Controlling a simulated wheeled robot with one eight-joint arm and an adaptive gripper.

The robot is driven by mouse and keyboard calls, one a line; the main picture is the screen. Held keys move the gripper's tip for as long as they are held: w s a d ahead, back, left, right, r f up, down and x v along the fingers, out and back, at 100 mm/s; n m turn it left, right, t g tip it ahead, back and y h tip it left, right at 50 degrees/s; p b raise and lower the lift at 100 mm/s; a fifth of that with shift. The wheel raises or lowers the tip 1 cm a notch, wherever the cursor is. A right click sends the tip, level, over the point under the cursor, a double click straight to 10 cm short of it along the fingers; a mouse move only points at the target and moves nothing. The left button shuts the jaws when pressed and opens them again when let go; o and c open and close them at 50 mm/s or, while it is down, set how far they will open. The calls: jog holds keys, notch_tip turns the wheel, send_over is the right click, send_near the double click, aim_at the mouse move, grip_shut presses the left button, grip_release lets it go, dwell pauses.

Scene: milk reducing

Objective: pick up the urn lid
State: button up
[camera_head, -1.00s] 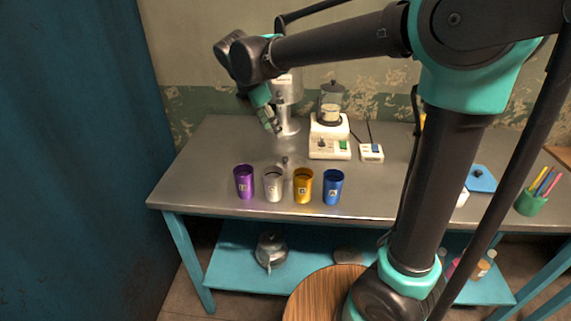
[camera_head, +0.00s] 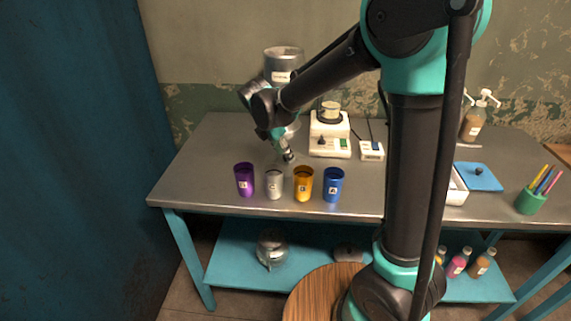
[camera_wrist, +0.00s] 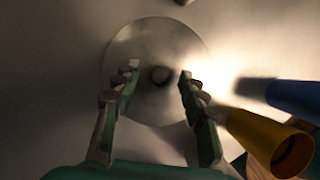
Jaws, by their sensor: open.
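The urn lid is a round, shiny metal disc (camera_wrist: 140,45) with a small dark knob in its middle, lying flat on the metal table in the wrist view. In the head view it is mostly hidden under my gripper (camera_head: 288,157). In the wrist view my open gripper (camera_wrist: 158,77) has one finger on each side of the knob, with clear space between each finger and the knob. I cannot tell the exact height above the lid. The silver urn (camera_head: 283,66) stands behind, its top open.
A purple cup (camera_head: 244,181), silver cup (camera_head: 274,185), gold cup (camera_head: 303,185) and blue cup (camera_head: 333,185) stand close in front of my gripper. A white hotplate (camera_head: 330,145) with a glass vessel is behind right. The table's left part is clear.

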jog(key=shift+w+d+f, duration=0.1)
jog(key=shift+f, duration=0.15)
jog(key=shift+c, duration=0.4)
grip_shut()
jog(key=shift+r, duration=0.15)
